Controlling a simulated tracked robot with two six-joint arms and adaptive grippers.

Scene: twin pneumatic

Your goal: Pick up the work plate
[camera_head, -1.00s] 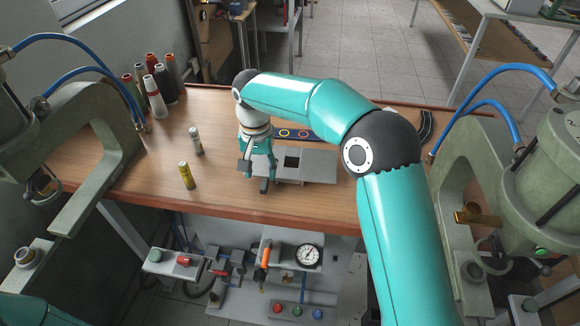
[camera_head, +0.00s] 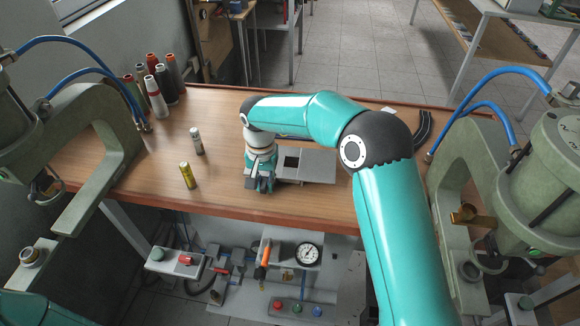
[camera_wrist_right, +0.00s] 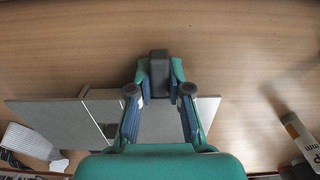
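The work plate (camera_head: 318,168) is a flat grey plate with a square dark opening, lying on the wooden bench. It also shows in the right wrist view (camera_wrist_right: 60,122), partly hidden behind my gripper. My right gripper (camera_head: 263,186) is at the plate's left end, at its near edge. In the right wrist view, the fingertips (camera_wrist_right: 160,78) close from both sides on a dark block that sticks out past the plate's edge and looks like its handle. The plate appears to rest on the bench. My left gripper is not in view.
A yellow tube (camera_head: 187,175) and a grey tube (camera_head: 197,141) stand left of the plate. Several cones (camera_head: 156,97) stand at the back left. Green-grey presses stand at the left (camera_head: 105,150) and right (camera_head: 455,170). The bench (camera_head: 150,190) is clear before the plate.

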